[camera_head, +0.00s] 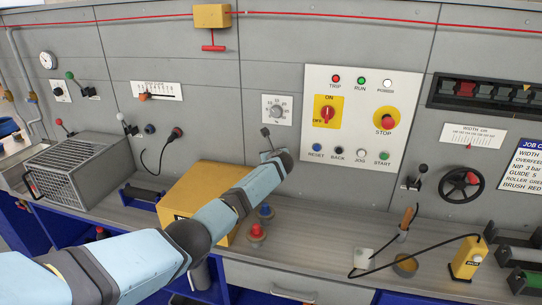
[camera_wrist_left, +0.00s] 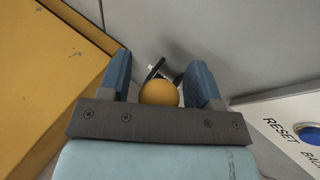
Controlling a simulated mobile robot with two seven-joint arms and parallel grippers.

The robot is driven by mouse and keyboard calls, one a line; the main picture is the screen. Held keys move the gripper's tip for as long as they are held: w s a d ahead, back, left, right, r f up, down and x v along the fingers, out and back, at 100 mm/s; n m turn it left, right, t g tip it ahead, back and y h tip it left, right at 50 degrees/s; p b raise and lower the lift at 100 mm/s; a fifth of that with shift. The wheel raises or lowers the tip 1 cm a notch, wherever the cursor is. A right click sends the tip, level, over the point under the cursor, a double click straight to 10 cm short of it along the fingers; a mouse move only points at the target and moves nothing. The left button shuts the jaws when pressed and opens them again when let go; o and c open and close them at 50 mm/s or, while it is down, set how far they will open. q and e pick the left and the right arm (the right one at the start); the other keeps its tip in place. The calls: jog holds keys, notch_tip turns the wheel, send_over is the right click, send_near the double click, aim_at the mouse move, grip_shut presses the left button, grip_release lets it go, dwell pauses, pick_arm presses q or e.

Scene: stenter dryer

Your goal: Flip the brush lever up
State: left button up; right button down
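A round orange-yellow knob (camera_wrist_left: 159,93) shows in the left wrist view, between the blue fingers of my left gripper (camera_wrist_left: 158,65). The fingers stand apart on either side of it, with a narrow gap at the left; whether the right finger touches it is unclear. Small black and pale parts lie behind the knob. In the head view my left wrist covers this spot on the grey wall, and the gripper is mostly hidden. A dark lever-like piece (camera_head: 266,132) sticks up just above the wrist. No brush label is readable there. My right gripper is not in view.
The yellow box (camera_head: 186,199) stands close left of the gripper. The white control panel (camera_head: 350,90) with its RESET button (camera_head: 317,147) is close on the right. Other levers sit along the wall.

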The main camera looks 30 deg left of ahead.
pick_arm(q)
jog(key=shift+s+d+r, duration=0.1)
jog(key=shift+s+r, duration=0.1)
jog(key=v, duration=1.3)
jog(key=shift+d, duration=0.15)
jog(key=shift+c, duration=0.5)
